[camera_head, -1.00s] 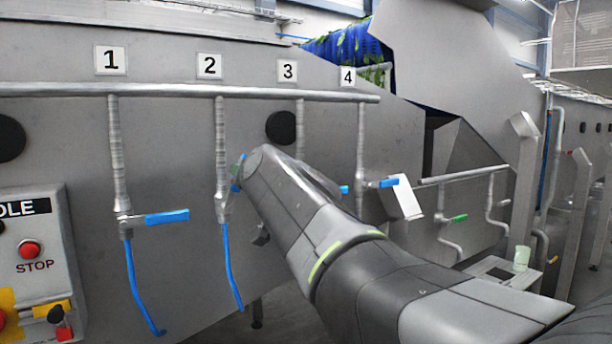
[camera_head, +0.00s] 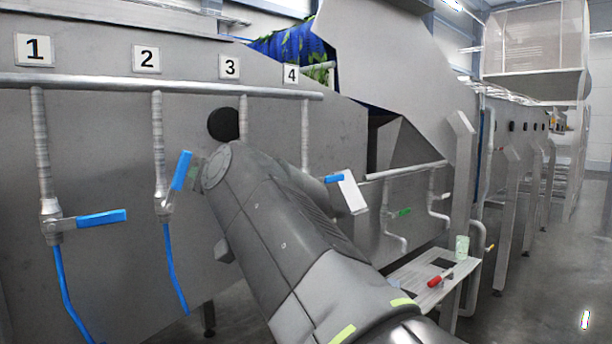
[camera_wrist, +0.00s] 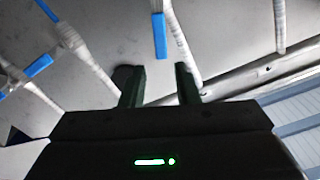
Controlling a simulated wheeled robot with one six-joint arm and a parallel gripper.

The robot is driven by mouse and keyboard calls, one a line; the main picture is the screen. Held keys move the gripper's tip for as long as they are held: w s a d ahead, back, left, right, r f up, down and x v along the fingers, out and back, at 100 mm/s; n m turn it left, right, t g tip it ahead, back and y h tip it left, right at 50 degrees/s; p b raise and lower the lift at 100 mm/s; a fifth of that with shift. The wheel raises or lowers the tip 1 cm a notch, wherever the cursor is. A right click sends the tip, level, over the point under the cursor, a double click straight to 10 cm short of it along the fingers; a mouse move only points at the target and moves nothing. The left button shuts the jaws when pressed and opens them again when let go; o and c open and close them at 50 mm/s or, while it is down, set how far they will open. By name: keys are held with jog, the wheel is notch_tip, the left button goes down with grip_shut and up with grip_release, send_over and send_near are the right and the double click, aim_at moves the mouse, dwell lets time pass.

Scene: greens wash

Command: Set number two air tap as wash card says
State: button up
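Tap number two (camera_head: 163,200) hangs below the "2" label (camera_head: 147,60). Its blue handle (camera_head: 181,171) points steeply up and slightly right in the head view. My arm's end is just right of this handle, apart from its blue part. My gripper (camera_wrist: 160,72) shows in the wrist view with two dark fingers apart and nothing between them. A blue bar (camera_wrist: 159,36) lies beyond the fingertips there; I cannot tell which tap it belongs to. A blank-looking white card or plate (camera_head: 352,192) is right of my arm; no writing is readable.
Tap one's blue handle (camera_head: 101,218) lies level, pointing right. Tap four's blue handle (camera_head: 334,179) is also near level. Tap three's valve is hidden behind my arm. A grey bench (camera_head: 420,283) with a cup (camera_head: 462,247) and a red-handled tool (camera_head: 440,278) stands at right. Floor beyond is open.

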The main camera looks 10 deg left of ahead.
aim_at(178, 182)
jog(key=shift+w+d+f+m, duration=0.1)
jog(key=shift+w+f+m, duration=0.2)
jog(key=shift+f, duration=0.05)
jog(key=c, duration=0.3)
jog(key=w+f+m, duration=0.1)
jog(key=m, duration=0.1)
jog(key=w+f+m+g, duration=0.1)
jog(key=f+m, duration=0.1)
jog(key=m, duration=0.1)
jog(key=w+d+f+m+g, duration=0.1)
jog(key=w+f+m, duration=0.1)
jog(key=shift+w+m, duration=0.1)
jog(key=shift+m, duration=0.2)
grip_shut()
jog(key=w+d+r+m+y, duration=0.2)
jog(key=w+d+m+y, duration=0.1)
jog(key=m, duration=0.4)
jog(key=w+a+r+g+p, duration=0.1)
jog(key=a+p, duration=0.4)
jog(key=a, duration=0.6)
jog(key=shift+w+r+p, duration=0.35)
jog(key=shift+w+r, duration=0.1)
jog(key=shift+r, duration=0.3)
